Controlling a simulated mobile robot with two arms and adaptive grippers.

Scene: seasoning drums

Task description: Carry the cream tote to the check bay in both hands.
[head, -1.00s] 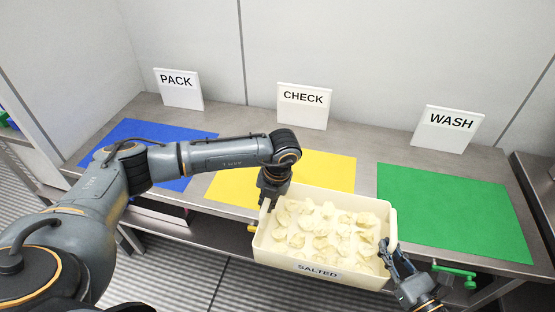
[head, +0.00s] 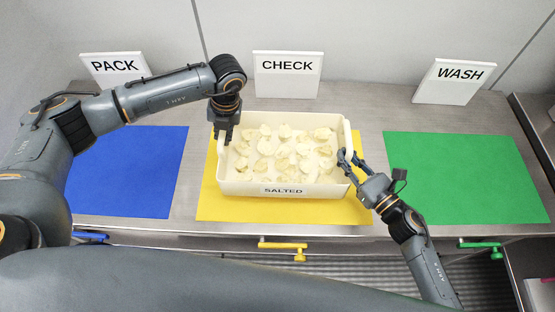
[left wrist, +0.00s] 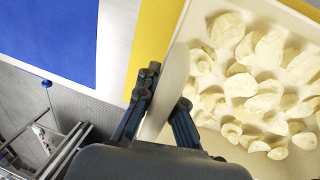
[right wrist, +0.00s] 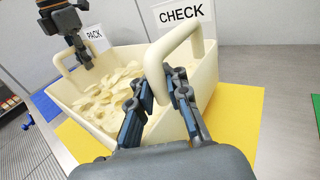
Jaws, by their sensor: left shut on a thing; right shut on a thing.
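The cream tote (head: 240,188), labelled SALTED and filled with pale chips (head: 285,152), is over the yellow mat (head: 285,212) in front of the CHECK sign (head: 288,75). It looks level; I cannot tell whether its base touches the mat. My left gripper (head: 224,137) is shut on the tote's left handle, which also shows between its fingers in the left wrist view (left wrist: 165,95). My right gripper (head: 348,160) is shut on the right handle, also seen in the right wrist view (right wrist: 160,88).
A blue mat (head: 130,175) with the PACK sign (head: 112,68) lies to the left. A green mat (head: 465,180) with the WASH sign (head: 455,82) lies to the right. Both are bare. A yellow handle (head: 283,246) sticks out below the counter's front edge.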

